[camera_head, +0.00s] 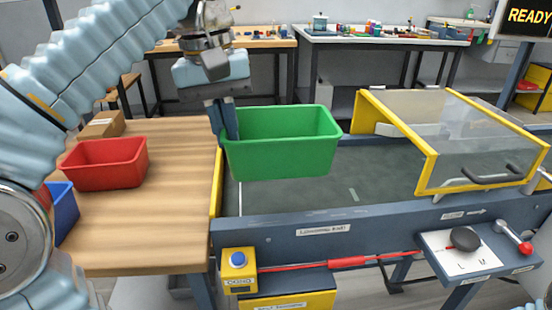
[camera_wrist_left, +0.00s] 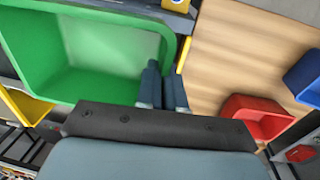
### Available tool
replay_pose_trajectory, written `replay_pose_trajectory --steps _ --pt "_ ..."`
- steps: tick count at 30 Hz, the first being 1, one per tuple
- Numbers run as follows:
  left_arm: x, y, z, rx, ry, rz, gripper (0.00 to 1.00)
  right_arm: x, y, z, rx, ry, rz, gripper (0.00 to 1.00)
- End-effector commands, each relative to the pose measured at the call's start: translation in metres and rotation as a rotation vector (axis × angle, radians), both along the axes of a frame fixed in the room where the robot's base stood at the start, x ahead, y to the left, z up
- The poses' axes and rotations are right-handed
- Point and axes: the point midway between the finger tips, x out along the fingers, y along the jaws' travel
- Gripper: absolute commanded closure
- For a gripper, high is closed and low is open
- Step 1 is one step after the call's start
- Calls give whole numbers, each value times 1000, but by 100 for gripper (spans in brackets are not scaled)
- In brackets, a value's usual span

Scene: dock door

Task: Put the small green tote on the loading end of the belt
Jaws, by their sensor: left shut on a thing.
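The small green tote (camera_head: 285,150) is over the left end of the belt (camera_head: 310,205) in the head view, with the wooden table to its left. My left gripper (camera_head: 230,122) is shut on the tote's left wall, with its fingers pointing down. The tote (camera_wrist_left: 110,45) looks empty in the left wrist view, where the fingers (camera_wrist_left: 165,85) straddle its rim. The tote looks roughly level. I cannot tell whether its base touches the belt. My right gripper is not in view.
A red tote (camera_head: 105,164) and a blue tote (camera_head: 63,211) are on the wooden table (camera_head: 165,230). A clear-topped yellow guard (camera_head: 450,135) covers the belt's right part. The front rail (camera_head: 400,218) carries a blue button (camera_head: 238,260) and a lever panel (camera_head: 465,252).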

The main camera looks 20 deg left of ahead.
Motion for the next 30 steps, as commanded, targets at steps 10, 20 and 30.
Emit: replay_pose_trajectory --steps 10,20,30 --pt "84 20 -52 0 3 3 100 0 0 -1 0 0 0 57" --pt "110 26 -83 0 1 1 100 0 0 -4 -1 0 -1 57" --pt "118 27 -122 -1 0 2 100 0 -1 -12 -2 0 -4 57"
